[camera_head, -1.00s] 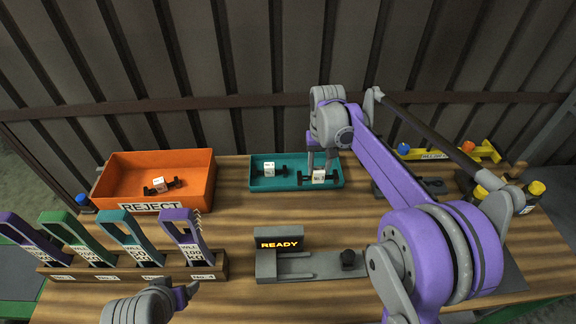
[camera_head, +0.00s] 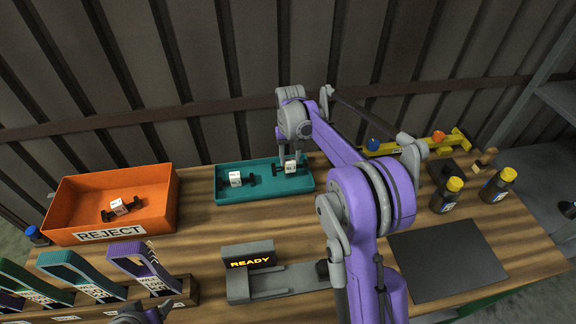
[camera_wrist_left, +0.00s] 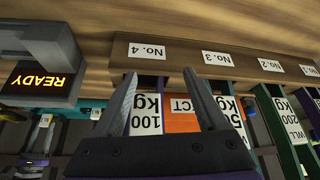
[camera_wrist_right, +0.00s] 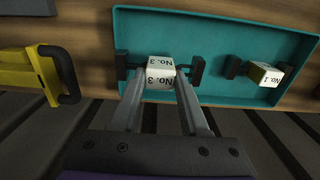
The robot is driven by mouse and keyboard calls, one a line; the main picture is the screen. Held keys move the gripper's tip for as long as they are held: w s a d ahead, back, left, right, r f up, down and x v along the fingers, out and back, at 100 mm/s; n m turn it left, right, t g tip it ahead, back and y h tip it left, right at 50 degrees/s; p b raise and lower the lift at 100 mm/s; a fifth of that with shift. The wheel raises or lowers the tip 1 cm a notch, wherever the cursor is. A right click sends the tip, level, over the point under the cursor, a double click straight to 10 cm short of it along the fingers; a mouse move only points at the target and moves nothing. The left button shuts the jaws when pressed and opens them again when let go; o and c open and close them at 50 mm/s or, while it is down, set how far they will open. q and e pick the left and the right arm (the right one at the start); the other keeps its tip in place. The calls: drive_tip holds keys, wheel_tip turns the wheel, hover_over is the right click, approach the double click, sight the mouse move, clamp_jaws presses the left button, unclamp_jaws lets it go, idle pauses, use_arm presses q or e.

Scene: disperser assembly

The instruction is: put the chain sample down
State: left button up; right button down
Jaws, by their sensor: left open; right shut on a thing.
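The chain sample marked No. 3 (camera_wrist_right: 160,72) is a white block with black end pieces on a thin bar. My right gripper (camera_head: 290,158) is shut on it, with the fingers on the white block in the right wrist view (camera_wrist_right: 160,92). The sample is over the right part of the teal tray (camera_head: 262,195); I cannot tell whether it touches the tray floor. A second sample, No. 1 (camera_wrist_right: 265,74), lies in the same tray, apart from it. My left gripper (camera_wrist_left: 160,90) is open and empty near the rack of coloured gauges.
An orange REJECT box (camera_head: 65,207) with another sample (camera_head: 120,206) stands left of the tray. A grey READY fixture (camera_head: 285,280) sits in front. A gauge rack (camera_wrist_left: 215,57) is front left. Yellow-capped bottles (camera_head: 447,195), a dark mat (camera_head: 447,260) and a yellow gauge (camera_head: 415,146) are right.

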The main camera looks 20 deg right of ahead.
sight(290, 160)
drive_tip(key=shift+f, duration=1.75)
drive_tip(key=shift+f, duration=0.15)
drive_tip(key=shift+c, duration=2.1)
unclamp_jaws()
